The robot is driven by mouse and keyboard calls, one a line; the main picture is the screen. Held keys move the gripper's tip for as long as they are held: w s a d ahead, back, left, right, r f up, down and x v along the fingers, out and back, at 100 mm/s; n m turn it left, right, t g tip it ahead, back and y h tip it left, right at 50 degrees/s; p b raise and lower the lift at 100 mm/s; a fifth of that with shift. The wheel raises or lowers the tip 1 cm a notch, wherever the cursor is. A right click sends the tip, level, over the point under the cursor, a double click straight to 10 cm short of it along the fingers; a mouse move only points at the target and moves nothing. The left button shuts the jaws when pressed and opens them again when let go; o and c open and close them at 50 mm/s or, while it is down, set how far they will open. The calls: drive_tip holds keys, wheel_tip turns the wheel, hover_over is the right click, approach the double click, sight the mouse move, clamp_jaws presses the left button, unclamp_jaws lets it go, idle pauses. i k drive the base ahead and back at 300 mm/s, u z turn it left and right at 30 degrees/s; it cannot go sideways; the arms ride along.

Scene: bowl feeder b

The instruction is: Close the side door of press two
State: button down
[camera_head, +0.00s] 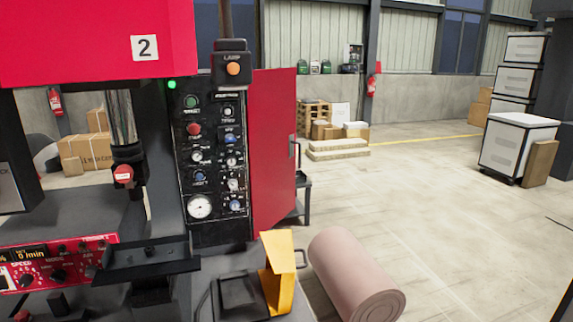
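Press two stands at the left, marked by a white plate with the number 2 (145,47) on its red upper housing (60,40). Its black control panel (213,160) has several buttons and a gauge. The red side door (272,150) shows just right of the panel and runs back away from me. Its grey handle (293,147) is near the far edge. I cannot tell how wide the door stands open, as its hinge side and any gap behind it are hidden. My gripper is not in view.
An orange-yellow cover (279,272) and a thick pinkish roll (355,275) are on the floor below and right of the door. A dark stand (303,195) shows behind the door. White cabinets (515,145) stand far right. Open concrete floor (430,200) lies right of the press.

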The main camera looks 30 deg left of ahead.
sight(270, 101)
drive_tip(key=u, duration=0.65)
drive_tip(key=i, duration=0.75)
drive_tip(key=u, duration=0.75)
